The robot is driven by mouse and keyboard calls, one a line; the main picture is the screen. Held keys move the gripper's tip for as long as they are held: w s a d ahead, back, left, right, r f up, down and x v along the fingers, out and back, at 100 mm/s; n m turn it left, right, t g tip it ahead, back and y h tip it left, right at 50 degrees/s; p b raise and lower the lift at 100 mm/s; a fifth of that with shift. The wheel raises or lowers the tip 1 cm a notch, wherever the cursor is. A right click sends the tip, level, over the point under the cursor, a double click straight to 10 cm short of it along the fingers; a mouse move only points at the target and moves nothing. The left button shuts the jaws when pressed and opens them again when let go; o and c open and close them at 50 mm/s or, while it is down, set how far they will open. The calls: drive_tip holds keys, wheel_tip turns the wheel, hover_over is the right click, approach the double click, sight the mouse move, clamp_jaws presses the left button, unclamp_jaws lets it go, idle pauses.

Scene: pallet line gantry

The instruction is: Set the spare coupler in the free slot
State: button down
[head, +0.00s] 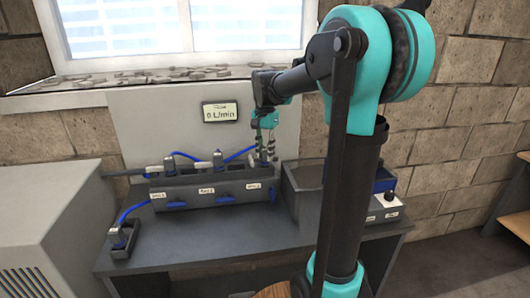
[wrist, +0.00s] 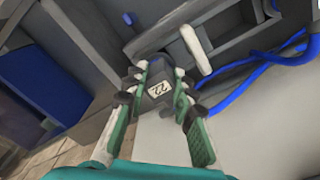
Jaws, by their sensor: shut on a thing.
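My gripper (head: 265,148) is above the right end of a dark grey slotted block (head: 180,203) on the bench. In the wrist view my gripper (wrist: 160,82) is shut on a grey coupler (wrist: 157,91) with a white label reading 22. The coupler is at or just over the rightmost slot; I cannot tell whether it is seated. Two other couplers with blue hoses stand in the left slot (head: 170,163) and the middle slot (head: 218,159). The fingers hide part of the held coupler and the slot under it.
A wall display (head: 219,112) reads 0 L/min. A dark open tray (head: 303,177) stands right of the block, with a blue bin (head: 384,181) beyond. A hosed fitting (head: 124,236) stands at the bench's left front. The front middle of the bench (head: 230,238) is clear.

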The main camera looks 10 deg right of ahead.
drive_tip(key=c, duration=1.3)
unclamp_jaws()
drive_tip(key=shift+f, duration=0.1)
drive_tip(key=shift+o, duration=0.2)
wheel_tip(320, 180, up, 12)
drive_tip(key=shift+s, duration=0.1)
